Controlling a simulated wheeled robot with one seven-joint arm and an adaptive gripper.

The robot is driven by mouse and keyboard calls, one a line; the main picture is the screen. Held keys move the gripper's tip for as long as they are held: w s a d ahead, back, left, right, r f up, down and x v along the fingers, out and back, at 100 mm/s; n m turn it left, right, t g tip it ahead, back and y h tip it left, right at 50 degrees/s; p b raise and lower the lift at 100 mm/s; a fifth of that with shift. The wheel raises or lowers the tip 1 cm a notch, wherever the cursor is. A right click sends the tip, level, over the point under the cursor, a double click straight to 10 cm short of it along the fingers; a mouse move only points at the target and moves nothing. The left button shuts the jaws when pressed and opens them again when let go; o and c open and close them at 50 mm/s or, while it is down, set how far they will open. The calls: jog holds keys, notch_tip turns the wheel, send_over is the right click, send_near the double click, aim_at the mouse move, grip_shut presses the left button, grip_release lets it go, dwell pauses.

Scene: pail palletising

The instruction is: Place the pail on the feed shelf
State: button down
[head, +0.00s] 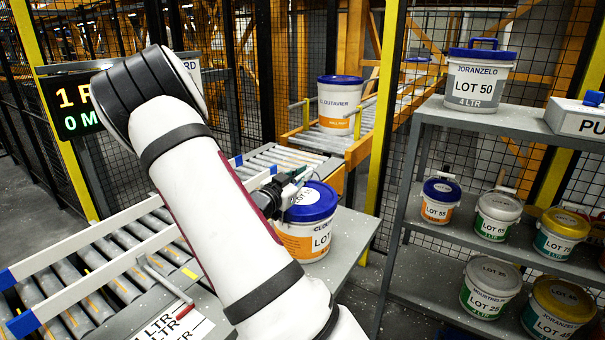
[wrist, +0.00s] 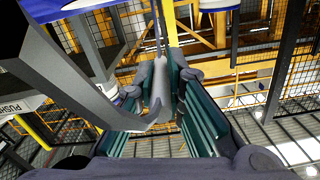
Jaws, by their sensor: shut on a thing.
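A white pail with a blue lid and an orange lower band (head: 300,240) is at the centre of the head view, at the grey table (head: 358,240) beside the rollers. My arm hides its left side. My gripper (head: 288,188) is at the lid and shut on the pail's handle. In the wrist view a grey bar (wrist: 158,85) lies between the teal finger pads. The pail looks upright; I cannot tell whether its base touches the table. No label marks the feed shelf. A grey rack's top shelf (head: 510,118) is at the right.
A pail marked LOT 50 (head: 478,82) and a push-button box (head: 580,118) stand on the rack top. Several pails fill its lower shelves. Another blue-lidded pail (head: 340,105) stands on the back conveyor. A roller conveyor (head: 90,265) with blue-ended rails runs at left.

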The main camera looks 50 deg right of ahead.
jog(key=c, duration=1.7)
grip_release()
jog(key=shift+f, duration=0.1)
jog(key=shift+o, duration=0.2)
jog(key=shift+a, duration=0.15)
